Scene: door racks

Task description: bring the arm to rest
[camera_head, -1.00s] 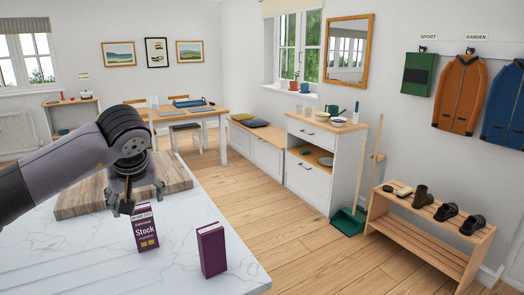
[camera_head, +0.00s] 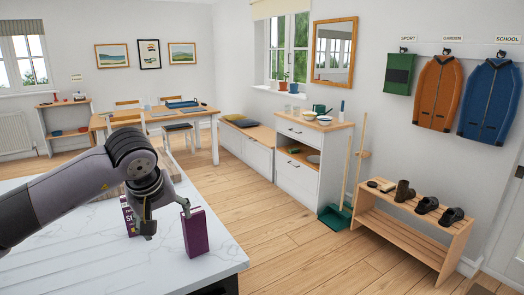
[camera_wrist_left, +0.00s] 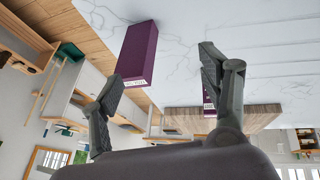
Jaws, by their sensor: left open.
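My left gripper (camera_head: 167,218) is open over the white marble counter (camera_head: 75,255). In the head view, one finger is in front of the stock box and the other overlaps the top of a plain-sided purple box (camera_head: 196,236). I cannot tell whether the finger touches it. The stock box (camera_head: 128,217) stands to the left, partly hidden by my gripper. In the left wrist view, the purple box (camera_wrist_left: 138,48) shows beyond the spread fingers (camera_wrist_left: 160,95), with nothing held. My right gripper is not in view.
A wooden board (camera_wrist_left: 250,117) lies on the counter, mostly hidden by my arm in the head view. A shoe rack (camera_head: 408,235), a white cabinet (camera_head: 300,180) and a dustpan (camera_head: 335,217) stand beyond. The wood floor between is clear.

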